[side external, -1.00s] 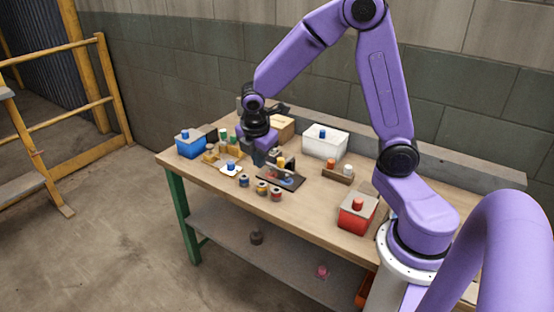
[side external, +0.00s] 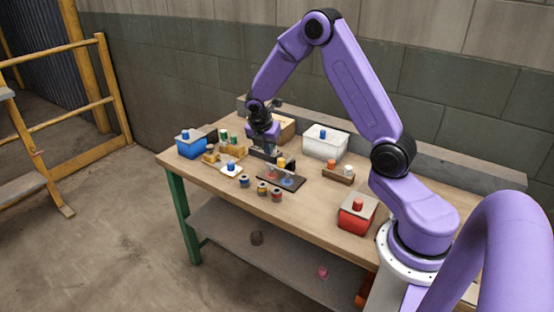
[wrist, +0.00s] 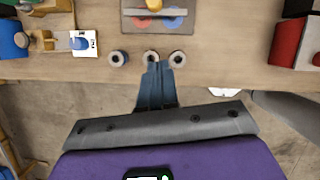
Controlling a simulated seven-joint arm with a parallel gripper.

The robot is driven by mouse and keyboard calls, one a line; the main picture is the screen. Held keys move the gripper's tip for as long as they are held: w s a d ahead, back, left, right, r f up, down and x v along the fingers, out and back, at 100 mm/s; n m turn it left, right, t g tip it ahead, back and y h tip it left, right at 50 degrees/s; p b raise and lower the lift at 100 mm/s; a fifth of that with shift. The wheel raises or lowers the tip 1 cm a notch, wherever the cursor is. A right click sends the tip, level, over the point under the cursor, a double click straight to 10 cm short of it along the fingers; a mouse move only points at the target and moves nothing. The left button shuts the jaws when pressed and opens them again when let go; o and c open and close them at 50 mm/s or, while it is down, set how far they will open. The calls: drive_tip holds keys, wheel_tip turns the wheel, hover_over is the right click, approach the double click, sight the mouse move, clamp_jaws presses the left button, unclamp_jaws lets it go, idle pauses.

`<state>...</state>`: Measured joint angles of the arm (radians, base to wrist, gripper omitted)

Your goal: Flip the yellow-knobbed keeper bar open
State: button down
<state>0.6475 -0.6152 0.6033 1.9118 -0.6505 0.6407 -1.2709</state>
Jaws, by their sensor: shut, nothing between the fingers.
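The yellow knob (side external: 281,162) stands on a dark board (side external: 293,183) with a clear panel and red and blue discs. In the wrist view the knob (wrist: 154,5) is at the top edge, partly cut off, with the board (wrist: 130,23) below it. My gripper (side external: 266,151) is shut and empty, above the table and behind the board in the side view. In the wrist view its fingertips (wrist: 157,66) point towards the board, apart from the knob in the picture.
Several small spools (side external: 262,188) stand in front of the board. A white card with a blue knob (side external: 231,167) lies to the left. A blue box (side external: 191,148), white box (side external: 334,145) and red box (side external: 352,220) stand around. The table between board and red box is clear.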

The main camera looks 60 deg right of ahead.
drive_tip(key=shift+f, duration=0.15)
drive_tip(key=w+d+f, duration=0.1)
drive_tip(key=d+f, duration=0.6)
drive_tip(key=f, duration=0.2)
drive_tip(key=shift+w+d, duration=0.25)
drive_tip(key=shift+d, duration=0.05)
drive_tip(key=d, duration=0.6)
drive_tip(key=shift+d, duration=0.3)
